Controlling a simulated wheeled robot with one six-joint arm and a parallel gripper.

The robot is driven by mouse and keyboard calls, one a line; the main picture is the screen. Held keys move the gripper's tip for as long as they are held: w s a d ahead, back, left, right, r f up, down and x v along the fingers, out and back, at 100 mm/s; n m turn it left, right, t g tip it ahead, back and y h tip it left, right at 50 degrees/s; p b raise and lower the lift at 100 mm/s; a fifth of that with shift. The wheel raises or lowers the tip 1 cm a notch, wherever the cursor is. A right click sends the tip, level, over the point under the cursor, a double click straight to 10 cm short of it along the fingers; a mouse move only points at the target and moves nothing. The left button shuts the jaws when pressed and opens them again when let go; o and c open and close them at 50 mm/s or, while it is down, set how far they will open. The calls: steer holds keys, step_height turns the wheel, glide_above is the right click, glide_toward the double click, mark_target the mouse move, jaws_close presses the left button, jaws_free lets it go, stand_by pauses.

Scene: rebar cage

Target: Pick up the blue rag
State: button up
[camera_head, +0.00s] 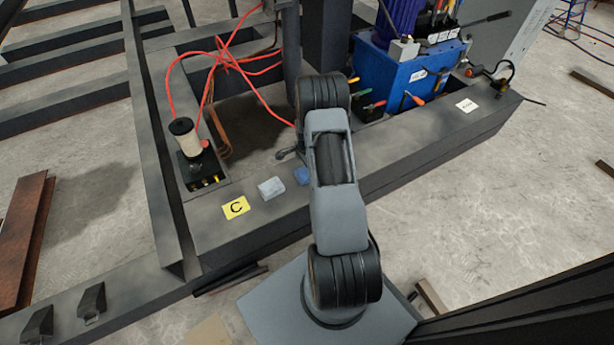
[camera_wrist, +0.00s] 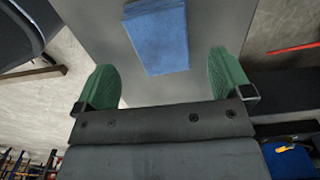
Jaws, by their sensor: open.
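The blue rag (camera_head: 302,176) lies on the dark steel beam (camera_head: 400,152), just left of my arm, which may cover part of it. In the wrist view the blue rag (camera_wrist: 158,42) is a folded rectangular pad at the top centre. My gripper (camera_wrist: 165,78) is open, with its two green fingertips wide apart and nothing between them. The rag is beyond the fingertips, roughly centred between them and apart from both. In the head view my arm hides the gripper.
A white folded rag (camera_head: 271,187) and a yellow card marked C (camera_head: 236,207) lie left of the blue rag. Red cables (camera_head: 222,60) and a cylindrical device (camera_head: 185,138) are at the left.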

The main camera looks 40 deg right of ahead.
mark_target(301, 174)
steer(key=shift+d+f+b, duration=0.1)
steer(key=shift+f+b, duration=1.25)
steer(key=shift+f, duration=1.45)
steer(key=c, duration=1.1)
steer(key=shift+r, duration=0.1)
